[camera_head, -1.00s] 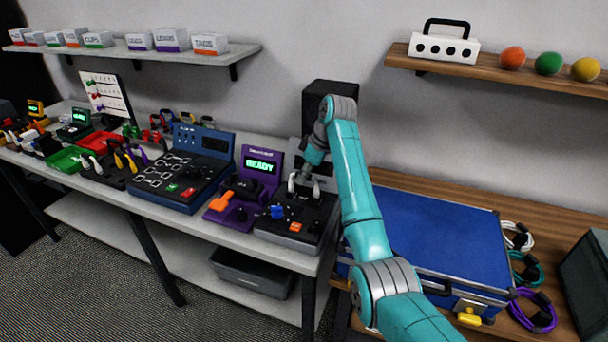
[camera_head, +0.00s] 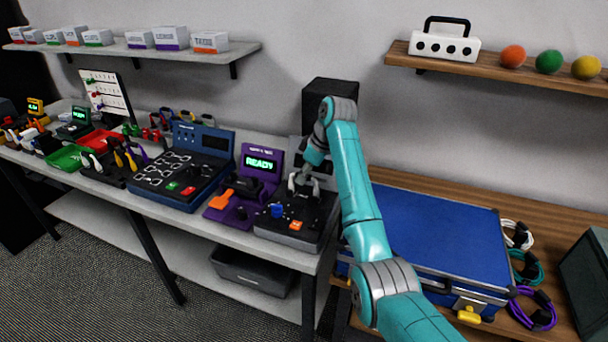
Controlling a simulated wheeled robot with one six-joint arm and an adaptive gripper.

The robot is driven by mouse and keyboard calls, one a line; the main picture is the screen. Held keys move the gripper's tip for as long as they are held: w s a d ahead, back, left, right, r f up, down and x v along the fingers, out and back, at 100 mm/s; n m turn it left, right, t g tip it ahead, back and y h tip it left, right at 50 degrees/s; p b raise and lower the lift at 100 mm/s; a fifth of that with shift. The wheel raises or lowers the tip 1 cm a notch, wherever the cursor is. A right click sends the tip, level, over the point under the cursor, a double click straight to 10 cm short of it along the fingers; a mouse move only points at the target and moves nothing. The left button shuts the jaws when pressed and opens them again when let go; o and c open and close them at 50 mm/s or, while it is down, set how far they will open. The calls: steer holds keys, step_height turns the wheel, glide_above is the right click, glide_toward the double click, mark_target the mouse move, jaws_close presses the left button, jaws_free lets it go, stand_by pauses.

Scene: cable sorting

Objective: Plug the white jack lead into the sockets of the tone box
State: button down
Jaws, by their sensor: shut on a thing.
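The tone box seems to be the dark unit (camera_head: 276,226) with a blue knob and an orange button at the right end of the grey bench. My gripper (camera_head: 303,188) points down over the rear part of this unit, close above its top. Its pale fingers are around something too small to make out, and I cannot tell whether it is a plug of the white jack lead. The unit's sockets cannot be made out, and my arm covers its right rear. A coiled white lead (camera_head: 518,234) lies on the wooden table at the right.
A purple device (camera_head: 250,180) reading READY stands just left of the dark unit. A black box (camera_head: 317,98) stands behind my wrist. A blue case (camera_head: 430,226) lies right of my arm. A wooden shelf (camera_head: 540,83) hangs above.

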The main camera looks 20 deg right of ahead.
steer(key=shift+f, duration=0.1)
steer(key=shift+c, duration=2.3)
jaws_free()
steer(key=shift+r, duration=4)
